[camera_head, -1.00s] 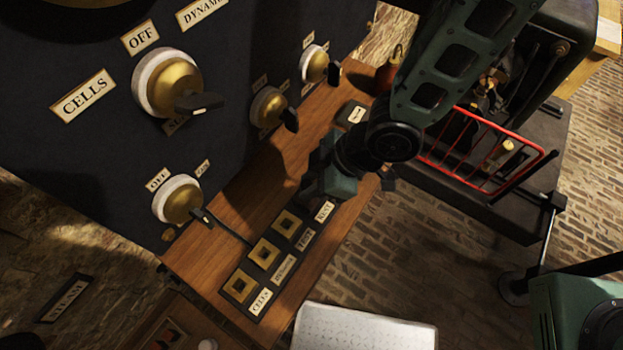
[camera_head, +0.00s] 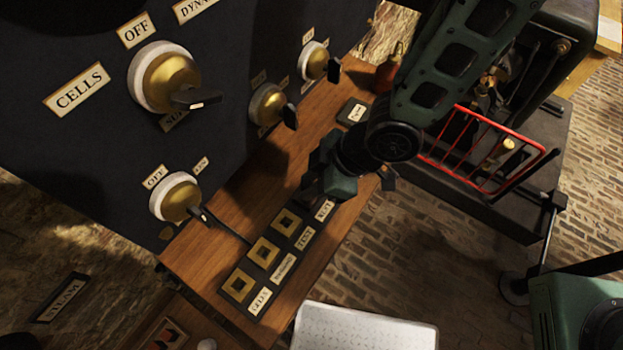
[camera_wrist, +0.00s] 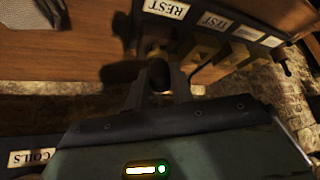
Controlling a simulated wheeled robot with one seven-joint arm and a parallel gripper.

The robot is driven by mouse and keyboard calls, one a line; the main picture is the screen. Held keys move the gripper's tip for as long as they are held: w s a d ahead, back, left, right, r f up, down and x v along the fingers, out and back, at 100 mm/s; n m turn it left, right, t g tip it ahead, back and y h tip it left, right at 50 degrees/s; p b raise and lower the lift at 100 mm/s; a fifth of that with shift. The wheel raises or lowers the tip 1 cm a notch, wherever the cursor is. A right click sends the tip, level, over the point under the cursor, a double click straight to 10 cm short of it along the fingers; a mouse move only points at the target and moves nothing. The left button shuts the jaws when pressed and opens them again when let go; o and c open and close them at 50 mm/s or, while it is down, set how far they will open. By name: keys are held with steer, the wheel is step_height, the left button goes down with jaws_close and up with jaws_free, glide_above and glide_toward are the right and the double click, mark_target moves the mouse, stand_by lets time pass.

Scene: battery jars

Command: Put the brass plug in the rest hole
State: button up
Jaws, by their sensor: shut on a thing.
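My gripper (camera_head: 322,190) is over the far end of the dark plug board (camera_head: 226,297) on the wooden shelf. In the wrist view my gripper (camera_wrist: 161,90) is shut on a dark round knob (camera_wrist: 159,73), apparently the top of the brass plug. Brass shows just beyond the knob, but I cannot tell whether it is the plug's or the hole's. The REST label (camera_head: 325,209) is beside my gripper, and the REST label (camera_wrist: 166,8) also shows in the wrist view. The rest hole is hidden by my gripper in the head view. I cannot tell whether the plug is in it.
Brass sockets (camera_head: 239,286) line the board beside the CELLS, DYNAMO and TEST labels. A dark switch panel (camera_head: 90,140) with brass knobs and protruding levers rises on the left. A red rail (camera_head: 480,150) stands on the right. A pale plate (camera_head: 365,328) is at the bottom.

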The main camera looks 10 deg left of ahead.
steer(key=shift+f+b, duration=0.35)
steer(key=shift+f, duration=0.05)
steer(key=o, duration=1)
steer(key=shift+o, duration=0.2)
steer(key=shift+r, duration=0.1)
steer(key=p+v, duration=0.5)
steer(key=v, duration=1.2)
steer(key=shift+r, duration=0.15)
steer(key=shift+d, duration=0.1)
